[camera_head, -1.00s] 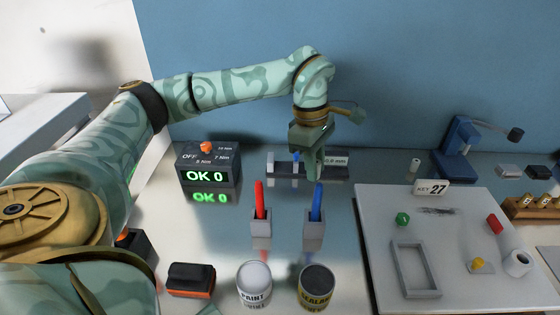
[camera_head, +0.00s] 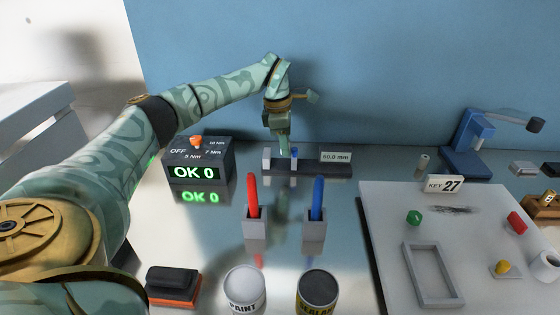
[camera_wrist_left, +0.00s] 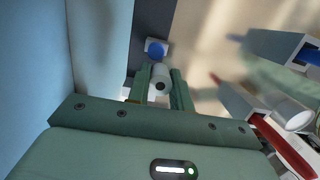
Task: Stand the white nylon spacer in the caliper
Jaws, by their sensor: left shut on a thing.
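The caliper (camera_head: 310,170) is a dark bar at the back of the bench, with a pale jaw (camera_head: 267,158) at left, a blue-and-white jaw (camera_head: 294,155) beside it and a sign reading 60.0 mm. My left gripper (camera_head: 284,154) points down at the caliper, its fingertips appearing between the two jaws. In the left wrist view its fingers (camera_wrist_left: 160,88) are shut on the white nylon spacer (camera_wrist_left: 161,76), a small cylinder with a dark hole in its end. The blue-and-white jaw (camera_wrist_left: 157,48) shows just beyond it. Whether the spacer touches the caliper cannot be told. My right gripper is out of view.
Red (camera_head: 253,195) and blue (camera_head: 317,198) markers stand in holders in front of the caliper. A torque box (camera_head: 199,160) reading OK 0 is at left. Paint (camera_head: 245,288) and sealant (camera_head: 317,291) cans are nearer. A pale board (camera_head: 385,225) and blue stand (camera_head: 465,145) are at right.

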